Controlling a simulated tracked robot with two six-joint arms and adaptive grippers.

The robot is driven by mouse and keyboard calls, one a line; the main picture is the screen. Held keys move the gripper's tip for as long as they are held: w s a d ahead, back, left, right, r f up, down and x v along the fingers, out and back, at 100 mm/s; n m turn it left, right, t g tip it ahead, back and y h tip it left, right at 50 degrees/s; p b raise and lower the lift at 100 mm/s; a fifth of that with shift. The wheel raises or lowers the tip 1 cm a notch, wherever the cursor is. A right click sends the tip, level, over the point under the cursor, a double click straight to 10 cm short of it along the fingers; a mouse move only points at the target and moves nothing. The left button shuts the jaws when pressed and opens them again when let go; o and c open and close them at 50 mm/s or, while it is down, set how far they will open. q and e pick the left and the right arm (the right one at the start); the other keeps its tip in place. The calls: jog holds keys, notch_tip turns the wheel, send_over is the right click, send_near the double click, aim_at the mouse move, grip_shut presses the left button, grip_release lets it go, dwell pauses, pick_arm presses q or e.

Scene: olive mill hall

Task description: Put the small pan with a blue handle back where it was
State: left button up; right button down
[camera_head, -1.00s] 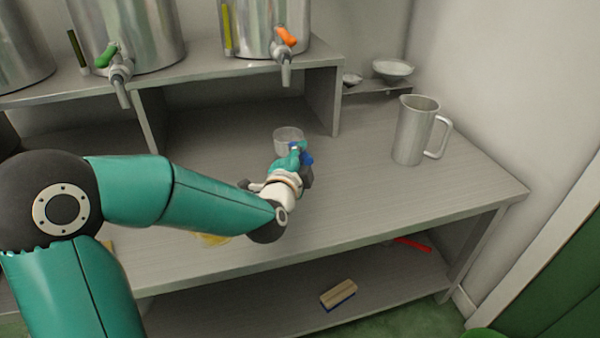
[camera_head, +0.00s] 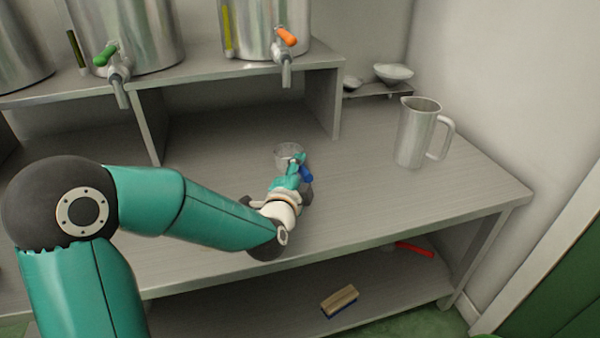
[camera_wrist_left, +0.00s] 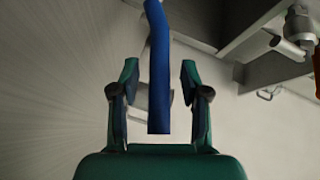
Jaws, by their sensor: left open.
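The small pan (camera_head: 289,152) has a clear or grey round bowl and a blue handle (camera_head: 306,175). It appears to rest on the grey worktop, in front of the raised shelf's right upright. My left gripper (camera_head: 292,174) is at the handle, partly covering it and the near side of the bowl. In the left wrist view the left gripper (camera_wrist_left: 159,72) is open, with the blue handle (camera_wrist_left: 158,85) between its fingers and gaps showing on both sides. The bowl is mostly out of that view. My right gripper is not in view.
A metal jug (camera_head: 418,133) stands on the worktop (camera_head: 360,190) to the right. Steel tanks with a green tap (camera_head: 105,53) and an orange tap (camera_head: 286,38) stand on the raised shelf (camera_head: 200,76). A brush (camera_head: 339,301) lies on the lower shelf.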

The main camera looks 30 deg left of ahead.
pick_arm(q)
jog(key=shift+s, duration=0.1)
jog(key=p+v, duration=0.1)
jog(key=v, duration=0.3)
jog(key=shift+s+d+r, duration=0.15)
jog(key=shift+s, duration=0.15)
jog(key=b+v, duration=0.4)
jog(key=v, duration=0.1)
jog(key=shift+f+b, duration=0.3)
jog(key=shift+f, duration=0.05)
jog(key=shift+r+b+v, duration=0.25)
jog(key=shift+b+v, duration=0.7)
jog(key=shift+v, duration=0.15)
jog(key=shift+r, duration=0.1)
